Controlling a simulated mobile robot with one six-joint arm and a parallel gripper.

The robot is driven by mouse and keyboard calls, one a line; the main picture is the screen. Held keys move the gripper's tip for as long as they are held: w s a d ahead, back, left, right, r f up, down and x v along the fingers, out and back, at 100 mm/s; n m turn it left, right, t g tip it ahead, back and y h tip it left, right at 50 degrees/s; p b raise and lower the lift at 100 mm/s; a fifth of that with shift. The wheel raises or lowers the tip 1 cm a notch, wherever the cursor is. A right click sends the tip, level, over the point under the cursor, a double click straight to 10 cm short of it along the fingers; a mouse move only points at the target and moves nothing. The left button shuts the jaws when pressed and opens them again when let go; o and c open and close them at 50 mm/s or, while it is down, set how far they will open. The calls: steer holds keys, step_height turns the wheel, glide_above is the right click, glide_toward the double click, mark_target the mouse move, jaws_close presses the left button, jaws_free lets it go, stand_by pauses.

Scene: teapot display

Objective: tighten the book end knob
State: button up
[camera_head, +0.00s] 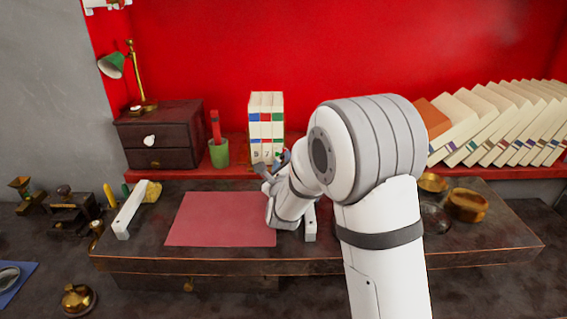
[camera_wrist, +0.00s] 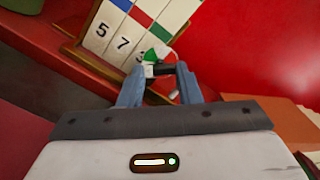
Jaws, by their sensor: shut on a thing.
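My gripper (camera_head: 274,164) reaches over the back of the desk to the front of the row of white volumes. In the wrist view, the two blue-grey fingers of my gripper (camera_wrist: 161,69) stand on either side of a small dark knob (camera_wrist: 164,70) and are shut on it. A green and white piece (camera_wrist: 152,55) sits just beyond the knob, at the lower right of the volumes. The book end (camera_wrist: 88,55) shows as a brown edge under the volumes. The fingers partly hide the knob's sides, and its turn angle cannot be told.
White numbered volumes (camera_head: 265,128) with blue, red and green bands stand upright on the red shelf. A green cup (camera_head: 218,153) is left of them. Leaning books (camera_head: 505,120) fill the right. A red mat (camera_head: 222,220) lies clear.

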steer(key=shift+f+b, duration=0.1)
steer(key=shift+b, duration=0.2)
steer(key=m+b, duration=0.2)
steer(key=b, duration=0.1)
steer(key=shift+f+m, duration=0.15)
steer(key=shift+m, duration=0.25)
steer(key=m+b, duration=0.3)
steer(key=shift+m+b, duration=0.9)
steer(key=shift+b, duration=0.35)
steer(key=shift+r, duration=0.2)
steer(key=o, duration=1)
